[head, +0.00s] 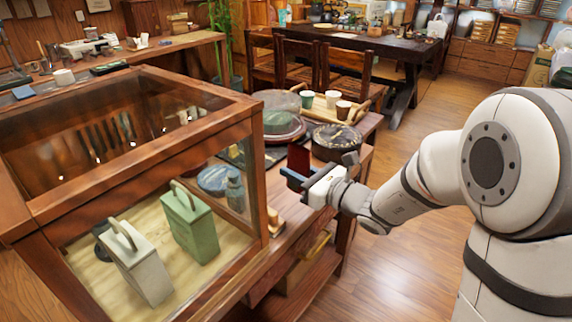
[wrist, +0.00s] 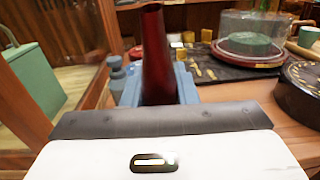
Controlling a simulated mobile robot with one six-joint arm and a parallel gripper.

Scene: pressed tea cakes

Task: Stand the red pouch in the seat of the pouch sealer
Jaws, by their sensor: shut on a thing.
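The red pouch (head: 299,158) is dark red and upright in my gripper (head: 296,180), above the counter to the right of the glass case. In the wrist view the pouch (wrist: 157,55) stands tall between the blue-grey fingers (wrist: 158,92), which are shut on its lower part. Its bottom is hidden by the fingers and the gripper body. I cannot make out the pouch sealer or its seat for sure. A white machine (head: 88,47) stands on the far left bench, too small to tell what it is.
The glass case (head: 250,165) with a green canister (head: 190,225) and a pale canister (head: 140,268) stands close on the left. A glass dome (head: 278,108), a dark round tin (head: 336,143) and a cup tray (head: 365,112) crowd the counter. Open floor (head: 420,260) lies right.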

